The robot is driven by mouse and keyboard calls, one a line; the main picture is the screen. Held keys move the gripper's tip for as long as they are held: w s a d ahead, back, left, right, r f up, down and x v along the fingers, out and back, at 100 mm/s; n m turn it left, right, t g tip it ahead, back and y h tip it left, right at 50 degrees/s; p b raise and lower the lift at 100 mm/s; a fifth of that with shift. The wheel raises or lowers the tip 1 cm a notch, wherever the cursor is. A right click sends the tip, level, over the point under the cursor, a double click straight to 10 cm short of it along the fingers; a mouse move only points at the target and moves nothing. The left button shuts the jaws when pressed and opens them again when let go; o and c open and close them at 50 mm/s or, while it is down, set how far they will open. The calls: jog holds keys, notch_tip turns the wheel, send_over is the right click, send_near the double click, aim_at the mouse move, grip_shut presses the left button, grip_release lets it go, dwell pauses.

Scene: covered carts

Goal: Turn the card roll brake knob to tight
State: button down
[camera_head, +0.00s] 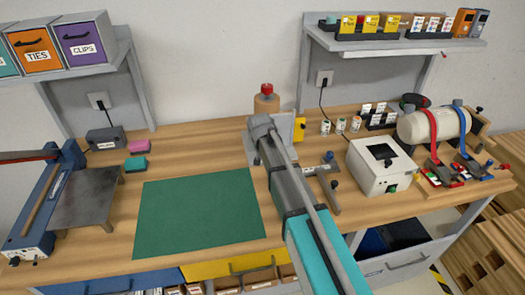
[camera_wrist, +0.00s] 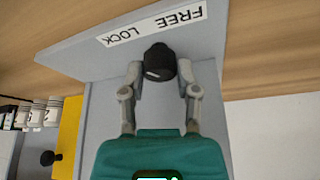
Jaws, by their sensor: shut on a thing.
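In the wrist view my gripper (camera_wrist: 161,78) is shut on a black knob (camera_wrist: 160,55), one finger on each side. A small pale mark shows on the knob's face, toward the picture's left. The knob sits on a grey panel (camera_wrist: 95,55) under a white label (camera_wrist: 150,27) that reads FREE and LOCK upside down; I see no word "tight". In the head view a brown roll (camera_head: 266,104) with a red top (camera_head: 267,88) stands behind my arm's end. My arm hides the fingers and the knob there.
A yellow block (camera_head: 300,128) stands beside the panel. A white box (camera_head: 380,166) with a dark screen and a clamp-like tool (camera_head: 325,168) lie to the right. A green mat (camera_head: 198,214) is clear at left. A shelf (camera_head: 395,40) hangs above right.

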jog(key=shift+m+h, duration=0.3)
jog(key=shift+m, duration=0.6)
jog(key=shift+c, duration=1.7)
grip_release()
jog(key=shift+n, duration=0.3)
